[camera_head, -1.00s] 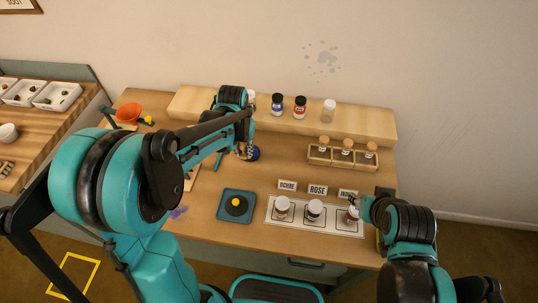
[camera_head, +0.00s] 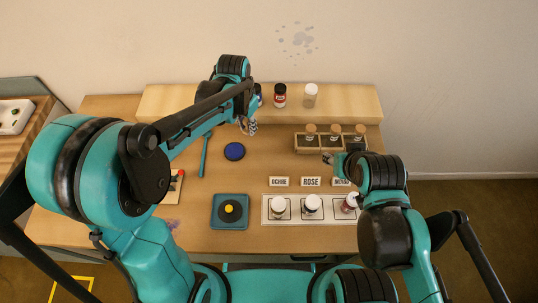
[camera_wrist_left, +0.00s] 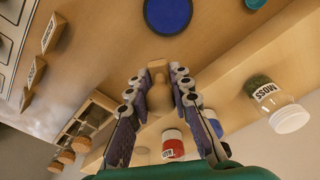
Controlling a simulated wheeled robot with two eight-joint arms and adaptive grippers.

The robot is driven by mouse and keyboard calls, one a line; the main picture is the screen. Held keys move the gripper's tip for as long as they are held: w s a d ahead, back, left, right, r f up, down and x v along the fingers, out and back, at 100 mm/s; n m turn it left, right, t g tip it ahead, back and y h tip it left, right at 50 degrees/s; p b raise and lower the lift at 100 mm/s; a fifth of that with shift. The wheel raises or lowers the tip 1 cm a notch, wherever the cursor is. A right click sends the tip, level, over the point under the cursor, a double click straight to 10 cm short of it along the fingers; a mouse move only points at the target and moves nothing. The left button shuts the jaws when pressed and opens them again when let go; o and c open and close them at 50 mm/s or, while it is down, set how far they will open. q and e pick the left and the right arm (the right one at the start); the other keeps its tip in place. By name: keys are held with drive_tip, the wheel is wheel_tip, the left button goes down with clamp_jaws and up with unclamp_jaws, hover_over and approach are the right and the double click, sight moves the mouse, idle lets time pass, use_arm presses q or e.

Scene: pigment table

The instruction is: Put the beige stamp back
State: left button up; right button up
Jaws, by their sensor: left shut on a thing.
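The beige stamp (camera_wrist_left: 159,92) is between the fingers of my left gripper (camera_wrist_left: 157,98) in the left wrist view, and the gripper is shut on it. In the head view my left gripper (camera_head: 248,127) hangs over the back of the table, in front of the raised shelf, and the stamp cannot be made out. A round blue pad (camera_head: 234,151) lies on the table just left of and in front of the gripper; it also shows in the left wrist view (camera_wrist_left: 168,14). My right gripper (camera_head: 328,158) is near the front of the wooden rack, too small to read.
The wooden rack (camera_head: 297,146) holds three cork-topped bottles. A red-labelled jar (camera_head: 280,97) and a pale jar (camera_head: 310,96) stand on the shelf (camera_head: 355,107). A moss jar (camera_wrist_left: 277,107) shows in the wrist view. A teal tray (camera_head: 217,222) and a white mat (camera_head: 295,217) with three jars lie in front.

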use_arm(q)
drive_tip(key=s+d+r+m, duration=0.1)
drive_tip(key=s+d+m, duration=0.1)
drive_tip(key=d+m, duration=0.3)
drive_tip(key=s+d+r+m+g, duration=0.1)
drive_tip(key=s+d+m, duration=0.2)
drive_tip(key=d, duration=0.4)
drive_tip(key=s+d+r+m, duration=0.1)
drive_tip(key=s+d+m, duration=0.1)
drive_tip(key=d+m, duration=0.3)
drive_tip(key=n+b, duration=0.1)
drive_tip(key=b, duration=0.2)
hover_over(270, 158)
drive_tip(key=shift+h, duration=0.3)
wheel_tip(270, 158, down, 7)
drive_tip(key=shift+w+a+r, duration=0.1)
drive_tip(key=shift+a+r, duration=0.05)
drive_tip(key=shift+f+b, duration=0.6)
drive_tip(key=shift+f, duration=1.3)
drive_tip(key=shift+f, duration=0.15)
drive_tip(key=o, duration=0.9)
